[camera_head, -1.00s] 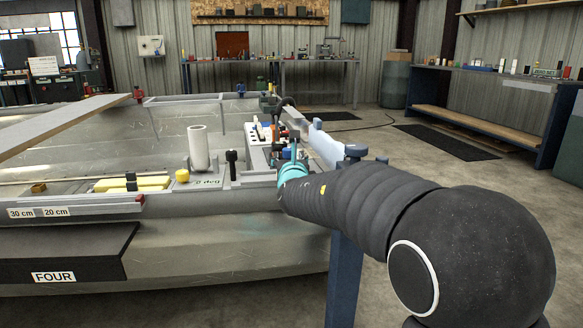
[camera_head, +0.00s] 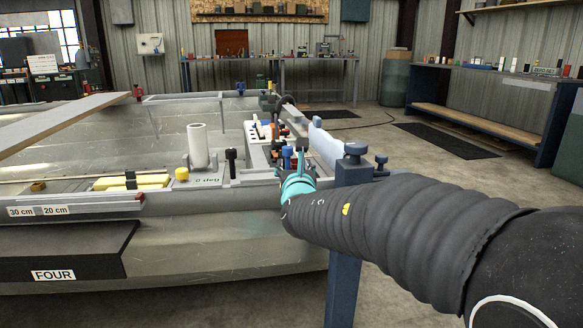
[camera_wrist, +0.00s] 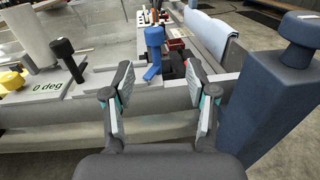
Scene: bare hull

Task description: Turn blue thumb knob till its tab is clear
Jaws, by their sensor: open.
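The blue thumb knob (camera_wrist: 154,37) stands upright on the boat's rim in the wrist view, with a blue tab (camera_wrist: 152,73) at its lower end. My gripper (camera_wrist: 158,70) is open, one finger on each side of the knob's line, with nothing between the pads. The knob appears just beyond the fingertips; I see no clear contact. In the head view the blue knob (camera_head: 287,152) is small beside my gripper (camera_head: 301,160), and my wrist hides part of that area.
A black knob (camera_wrist: 62,47), a yellow knob (camera_wrist: 11,80) and a white tube (camera_wrist: 24,32) stand to the left. A dark red and black part (camera_wrist: 172,66) sits right behind the tab. A thick blue post (camera_wrist: 280,95) with a knob stands close on the right.

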